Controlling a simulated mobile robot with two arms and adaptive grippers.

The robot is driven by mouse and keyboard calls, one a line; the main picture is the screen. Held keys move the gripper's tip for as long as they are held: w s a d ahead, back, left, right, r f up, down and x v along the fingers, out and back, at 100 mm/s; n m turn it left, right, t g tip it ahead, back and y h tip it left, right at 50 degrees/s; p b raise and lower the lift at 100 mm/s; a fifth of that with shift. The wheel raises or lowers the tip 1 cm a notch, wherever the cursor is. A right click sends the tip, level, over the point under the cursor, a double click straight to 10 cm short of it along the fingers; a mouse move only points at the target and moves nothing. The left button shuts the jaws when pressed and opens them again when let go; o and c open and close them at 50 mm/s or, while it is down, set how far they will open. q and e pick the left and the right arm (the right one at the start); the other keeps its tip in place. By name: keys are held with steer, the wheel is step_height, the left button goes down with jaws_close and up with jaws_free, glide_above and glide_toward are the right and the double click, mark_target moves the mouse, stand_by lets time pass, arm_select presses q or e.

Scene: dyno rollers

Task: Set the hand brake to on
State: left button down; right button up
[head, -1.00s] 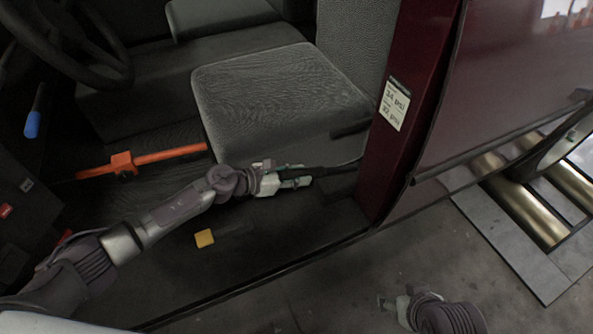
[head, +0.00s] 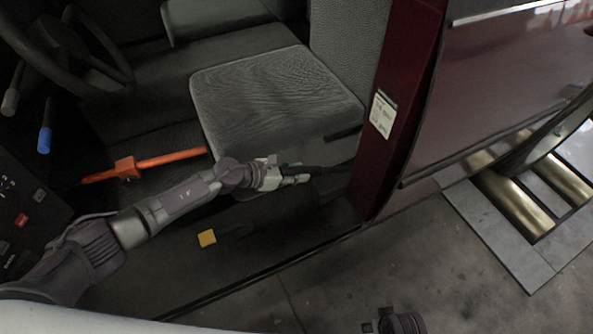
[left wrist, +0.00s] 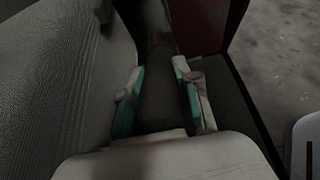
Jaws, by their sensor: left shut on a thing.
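The hand brake (head: 334,169) is a dark lever low beside the driver's seat, near the door pillar; it lies close to horizontal in the head view. My left gripper (head: 294,175) reaches in from the left and is shut on the lever's end. In the left wrist view, the dark lever (left wrist: 160,85) runs between the two green-padded fingers of the left gripper (left wrist: 160,98). The lever's base is hard to make out in the dark. My right gripper (head: 388,320) shows only partly at the bottom edge of the head view, outside the vehicle.
The grey seat (head: 275,95) is right behind the left gripper. The maroon door pillar (head: 392,120) stands to the right. An orange bar (head: 165,159), a blue-tipped lever (head: 44,138) and a steering wheel (head: 75,50) are to the left.

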arm_select(q)
steer(key=shift+w+d+r, duration=0.2)
steer(key=shift+r, duration=0.2)
steer(key=c, duration=0.8)
jaws_free()
steer(key=shift+s+f, duration=0.1)
steer(key=shift+f, duration=0.1)
steer(key=shift+a, duration=0.1)
steer(key=v, duration=1.2)
